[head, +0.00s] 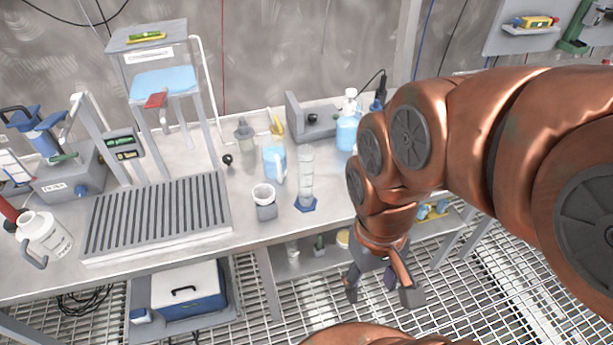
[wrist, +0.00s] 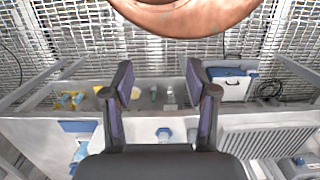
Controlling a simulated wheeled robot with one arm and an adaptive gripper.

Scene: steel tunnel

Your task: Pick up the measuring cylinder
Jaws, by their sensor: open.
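The measuring cylinder (head: 306,178) is clear, tall and upright, with a blue hexagonal base. It stands near the front edge of the steel bench (head: 240,215), right of a small white cup in a grey holder (head: 265,203). In the wrist view a blue hexagonal shape, seemingly the cylinder's base (wrist: 163,134), shows beyond the bench edge, between my fingers. My gripper (head: 381,290) is open and empty. In the head view it hangs in front of the bench, to the right of and lower than the cylinder, apart from it. The wrist view shows its two fingers (wrist: 161,90) spread.
A blue-filled jug (head: 274,162) stands just behind and left of the cylinder. A blue-filled bottle (head: 347,128) stands farther back right. A slatted rack (head: 158,215) fills the left. Lower shelf items (head: 318,245) sit under the bench. Metal grating covers the floor.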

